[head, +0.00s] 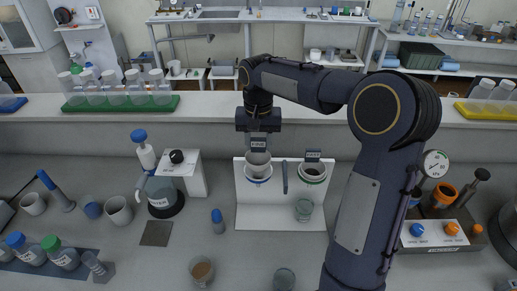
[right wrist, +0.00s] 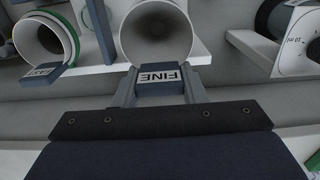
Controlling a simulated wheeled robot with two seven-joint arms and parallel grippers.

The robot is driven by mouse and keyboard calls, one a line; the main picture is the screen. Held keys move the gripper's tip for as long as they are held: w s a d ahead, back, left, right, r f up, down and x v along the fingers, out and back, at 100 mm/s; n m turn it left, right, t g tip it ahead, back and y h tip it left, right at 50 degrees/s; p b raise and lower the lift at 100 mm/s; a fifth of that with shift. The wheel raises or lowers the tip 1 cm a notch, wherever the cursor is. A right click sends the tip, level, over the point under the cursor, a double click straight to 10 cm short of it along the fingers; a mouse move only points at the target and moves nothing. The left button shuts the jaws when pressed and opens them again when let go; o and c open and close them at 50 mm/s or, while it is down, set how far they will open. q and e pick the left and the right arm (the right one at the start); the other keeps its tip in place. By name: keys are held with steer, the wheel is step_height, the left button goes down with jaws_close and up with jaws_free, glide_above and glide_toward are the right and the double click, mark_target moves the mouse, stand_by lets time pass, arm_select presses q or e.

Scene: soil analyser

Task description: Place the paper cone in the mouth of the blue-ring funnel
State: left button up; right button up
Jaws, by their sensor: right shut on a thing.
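The grey paper cone (head: 257,159) has a tab marked FINE (right wrist: 160,78). My right gripper (head: 258,138) is shut on this tab, one finger on each side in the right wrist view. The cone's round open mouth (right wrist: 160,28) faces up. In the head view the blue-ring funnel (head: 257,181) stands on the left of the white stand, and the cone overlaps its mouth from above. The cone's lower tip is hidden, so I cannot tell whether it rests in the funnel. My left gripper is not in view.
A green-ring funnel (head: 313,172) with its own tab stands on the right of the white stand (head: 285,215). A grey upright bar (head: 285,178) is between the funnels. A glass beaker (head: 304,210) is below the right one.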

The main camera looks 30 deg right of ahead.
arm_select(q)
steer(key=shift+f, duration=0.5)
arm_select(e)
steer(key=shift+f, duration=0.7)
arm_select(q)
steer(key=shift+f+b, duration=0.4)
arm_select(e)
steer(key=shift+f, duration=0.65)
steer(key=o, duration=1)
